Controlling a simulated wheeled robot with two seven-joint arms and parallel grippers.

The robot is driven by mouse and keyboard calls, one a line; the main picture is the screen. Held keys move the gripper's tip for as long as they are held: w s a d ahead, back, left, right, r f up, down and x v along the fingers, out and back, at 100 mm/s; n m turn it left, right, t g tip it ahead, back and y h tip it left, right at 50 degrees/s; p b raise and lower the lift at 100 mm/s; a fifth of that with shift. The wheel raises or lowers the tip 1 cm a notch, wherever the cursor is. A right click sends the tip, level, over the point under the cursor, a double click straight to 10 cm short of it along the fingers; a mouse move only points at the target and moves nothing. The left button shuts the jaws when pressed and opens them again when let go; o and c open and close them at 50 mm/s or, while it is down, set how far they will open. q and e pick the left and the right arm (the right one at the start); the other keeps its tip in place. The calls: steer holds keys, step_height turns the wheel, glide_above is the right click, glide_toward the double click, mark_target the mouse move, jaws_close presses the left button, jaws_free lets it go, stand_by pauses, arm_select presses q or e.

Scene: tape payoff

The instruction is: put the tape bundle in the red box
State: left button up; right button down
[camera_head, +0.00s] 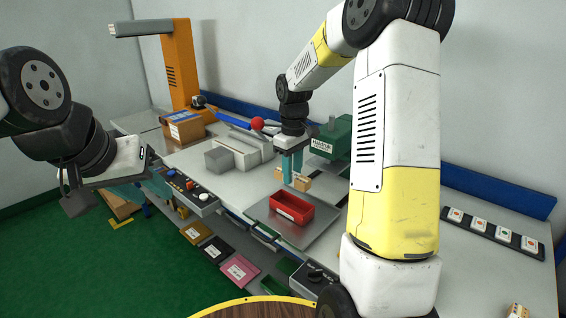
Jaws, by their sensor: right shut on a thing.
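The red box (291,214) is an open tray with a pale label on its front, sitting on a grey metal plate (318,232) on the bench. My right gripper (292,181) points down with teal fingers, above and just behind the red box. It is shut on a tan bundle (303,182), which looks like the tape bundle and shows on both sides of the fingers. Whether the bundle touches anything below is hard to tell. My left gripper (126,182) is at the left, off the bench's front edge, and its fingertips are unclear.
Grey blocks (232,153) stand left of the red box. A green machine (333,139) and a red ball (257,123) are behind. An orange post (180,65) stands at the back left. My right arm hides part of the bench.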

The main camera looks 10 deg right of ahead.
steer(key=shift+f, duration=2.9)
steer(key=shift+f, duration=0.1)
steer(key=c, duration=1)
jaws_free()
steer(key=shift+o, duration=0.2)
